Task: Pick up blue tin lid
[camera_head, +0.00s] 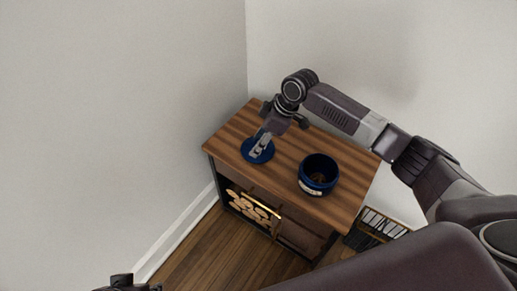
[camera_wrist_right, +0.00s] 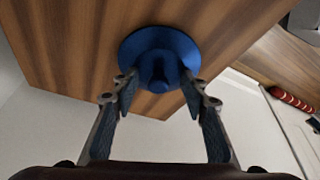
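The blue tin lid (camera_head: 262,157) lies flat near the left end of the wooden cabinet top. It is a round disc with a knob in the middle, also seen in the right wrist view (camera_wrist_right: 158,50). My right gripper (camera_head: 257,148) reaches down over it. In the right wrist view its two fingers (camera_wrist_right: 160,84) stand apart, one on each side of the knob, with a gap showing.
The small wooden cabinet (camera_head: 288,149) stands in the corner against pale walls. The top is otherwise clear.

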